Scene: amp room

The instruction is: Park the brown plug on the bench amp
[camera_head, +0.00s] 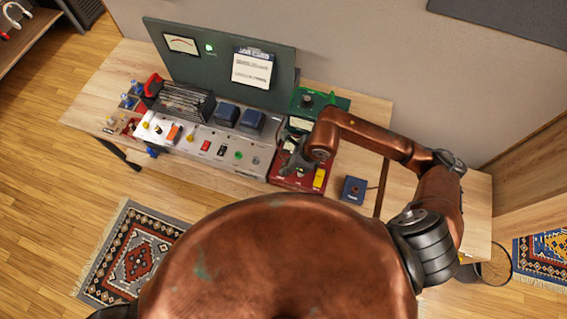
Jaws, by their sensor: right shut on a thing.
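The bench amp (225,150) is a long grey chassis on the bench, with a dark finned block, two blue-black boxes and coloured parts along its front. My right gripper (289,163) points down over the red unit (290,182) at the amp's right end. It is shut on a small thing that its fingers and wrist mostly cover. I cannot make out that thing's colour or shape, nor pick out the brown plug for certain anywhere. My left gripper is out of view.
A green unit (318,101) stands behind the red one. A small blue box (354,190) sits to the right on the wooden bench (368,108). A dark upright panel (222,66) with a meter and a paper card rises behind the amp. Bare bench lies at the far right.

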